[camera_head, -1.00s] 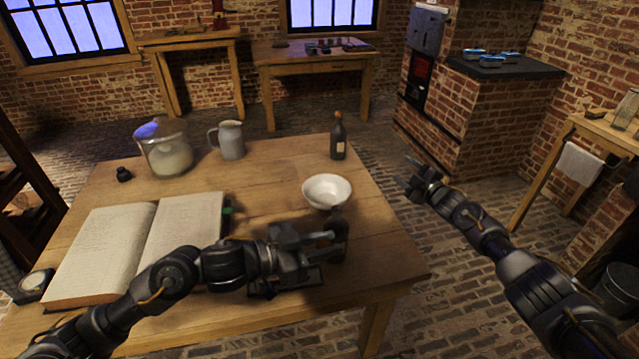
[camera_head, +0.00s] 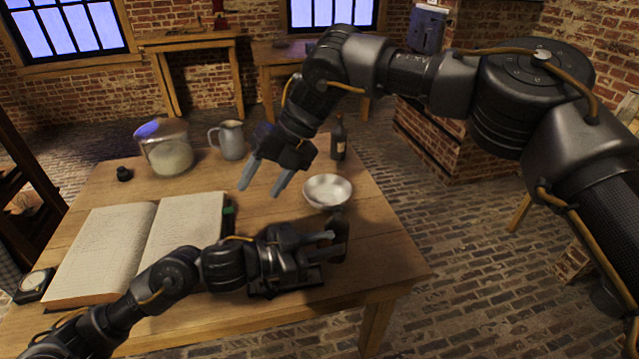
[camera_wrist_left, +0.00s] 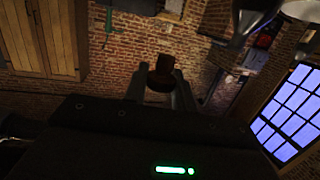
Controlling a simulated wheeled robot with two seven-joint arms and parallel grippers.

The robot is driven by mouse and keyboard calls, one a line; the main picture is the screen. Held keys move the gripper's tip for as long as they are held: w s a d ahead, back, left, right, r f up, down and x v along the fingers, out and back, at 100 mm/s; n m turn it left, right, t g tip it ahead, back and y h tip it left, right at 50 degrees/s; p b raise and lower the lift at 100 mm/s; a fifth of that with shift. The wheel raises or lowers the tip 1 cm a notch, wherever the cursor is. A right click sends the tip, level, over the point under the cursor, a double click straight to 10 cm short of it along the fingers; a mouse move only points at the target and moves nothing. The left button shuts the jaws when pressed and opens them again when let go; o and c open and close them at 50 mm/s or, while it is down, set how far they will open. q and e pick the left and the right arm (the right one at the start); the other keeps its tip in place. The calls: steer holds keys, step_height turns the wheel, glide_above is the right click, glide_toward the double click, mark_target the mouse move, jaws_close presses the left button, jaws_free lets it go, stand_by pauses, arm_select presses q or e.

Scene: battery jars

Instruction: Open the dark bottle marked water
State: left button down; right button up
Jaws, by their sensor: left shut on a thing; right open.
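In the left wrist view a dark reddish-brown part of the bottle (camera_wrist_left: 162,70) shows between the fingers. Most of this bottle is hidden by the gripper, and no marking can be read on it. A second dark bottle (camera_head: 338,140) with a pale label stands upright at the back right; its label is too small to read. My right gripper (camera_head: 262,188) is open and empty above the middle of the table, fingers pointing down.
A white bowl (camera_head: 327,191) stands just beyond the held bottle. An open book (camera_head: 115,245) covers the table's left. A glass jar (camera_head: 168,158), a grey jug (camera_head: 231,140) and a small black pot (camera_head: 124,174) stand at the back. Bare wood (camera_head: 385,235) lies at the right.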

steer(key=s+d+h, duration=0.2)
steer(key=d+h, duration=0.2)
steer(key=d, duration=0.2)
steer(key=t+h, duration=0.1)
steer(key=h, duration=0.2)
glide_toward(325, 243)
steer(key=f, duration=0.3)
steer(key=s+f, duration=0.1)
steer(key=f, duration=0.4)
steer(key=shift+s+d+f, duration=0.2)
steer(key=shift+d+f, duration=0.15)
steer(key=c, duration=1)
arm_select(q)
steer(key=c, duration=1.1)
jaws_free()
arm_select(e)
steer(key=shift+c, duration=0.3)
arm_select(q)
steer(key=shift+o, duration=0.2)
